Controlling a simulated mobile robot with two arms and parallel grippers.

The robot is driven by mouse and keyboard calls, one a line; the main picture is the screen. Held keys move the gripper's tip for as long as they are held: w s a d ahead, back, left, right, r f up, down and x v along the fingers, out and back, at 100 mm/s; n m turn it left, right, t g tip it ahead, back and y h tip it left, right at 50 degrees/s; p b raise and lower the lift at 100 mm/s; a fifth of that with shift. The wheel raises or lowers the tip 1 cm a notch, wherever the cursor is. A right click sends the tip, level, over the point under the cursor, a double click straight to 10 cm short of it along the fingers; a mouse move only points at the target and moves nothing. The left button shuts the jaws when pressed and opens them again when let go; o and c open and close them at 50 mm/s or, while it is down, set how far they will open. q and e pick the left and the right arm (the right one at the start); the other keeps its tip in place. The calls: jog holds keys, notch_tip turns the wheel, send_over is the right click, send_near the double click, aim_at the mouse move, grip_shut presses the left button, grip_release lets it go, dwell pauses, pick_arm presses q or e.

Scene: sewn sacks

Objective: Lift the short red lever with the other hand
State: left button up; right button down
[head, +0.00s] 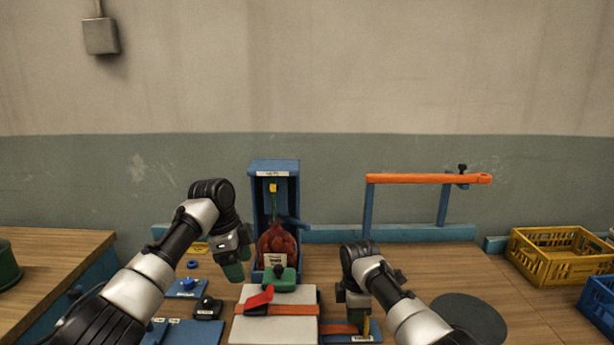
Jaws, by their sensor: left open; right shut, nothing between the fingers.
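The short red lever (260,298) sits tilted on an orange strap (290,310) that crosses a pale block (248,332) at the front middle of the bench. My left gripper (234,272) hangs open and empty above the bench, up and to the left of the lever, apart from it. My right gripper (356,318) is shut and empty, low at the right of the block, near the strap's right part. Its fingertips are small and partly dark against the bench.
A red net sack (277,246) stands in a blue frame (260,185) behind the block, with a green piece (281,280) before it. A black knob part (208,308) lies left. An orange bar (420,179) spans blue posts at right. Yellow (560,256) and blue (600,298) crates stand far right.

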aim_at(268, 290)
jog(key=shift+d+f, duration=0.1)
jog(key=shift+d, duration=0.15)
pick_arm(q)
jog(key=d+r, duration=0.2)
jog(key=d, duration=0.2)
jog(key=shift+a+x, duration=0.15)
jog(key=shift+x, duration=2.2)
jog(key=shift+a+x, duration=0.15)
jog(key=shift+x, duration=2.2)
pick_arm(e)
jog(key=shift+a, duration=0.1)
pick_arm(q)
jog(key=shift+s, duration=0.1)
jog(key=c, duration=0.8)
jog(key=shift+r, duration=0.1)
